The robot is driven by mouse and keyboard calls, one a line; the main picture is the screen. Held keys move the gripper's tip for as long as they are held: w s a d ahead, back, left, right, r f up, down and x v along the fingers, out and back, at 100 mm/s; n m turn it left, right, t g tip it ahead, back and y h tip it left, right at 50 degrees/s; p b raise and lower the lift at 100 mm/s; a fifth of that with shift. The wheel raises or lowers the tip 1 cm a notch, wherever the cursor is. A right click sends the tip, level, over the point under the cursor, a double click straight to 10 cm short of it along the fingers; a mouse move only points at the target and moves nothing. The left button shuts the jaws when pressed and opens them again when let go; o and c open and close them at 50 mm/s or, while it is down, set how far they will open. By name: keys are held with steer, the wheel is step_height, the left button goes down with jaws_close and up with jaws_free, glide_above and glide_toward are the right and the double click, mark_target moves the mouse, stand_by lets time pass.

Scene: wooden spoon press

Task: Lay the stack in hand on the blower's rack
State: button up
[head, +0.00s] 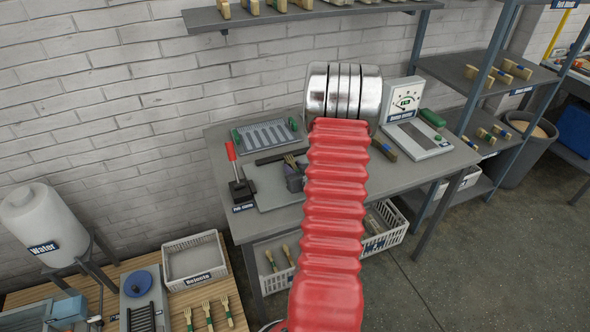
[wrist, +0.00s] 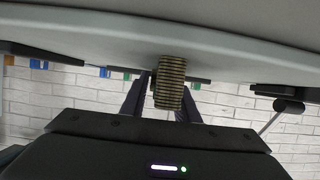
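In the wrist view my gripper (wrist: 164,98) is shut on a ribbed, yellow-brown stack (wrist: 169,82), with a dark finger on either side of it. In the head view my red-sleeved arm reaches over the table, and its end hides the gripper and the stack. No blower is labelled legibly. A slotted metal rack (head: 268,135) with green ends lies at the back left of the table, and a black slotted rack (head: 142,319) stands by a blue knob at the lower left. I cannot tell which is the blower's rack.
A white water tank (head: 42,228) and a Rejects basket (head: 194,262) stand left. Open floor lies at right.

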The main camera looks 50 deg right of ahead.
mark_target(294, 165)
jaws_close()
steer(key=shift+r, duration=0.1)
steer(key=shift+r, duration=4.95)
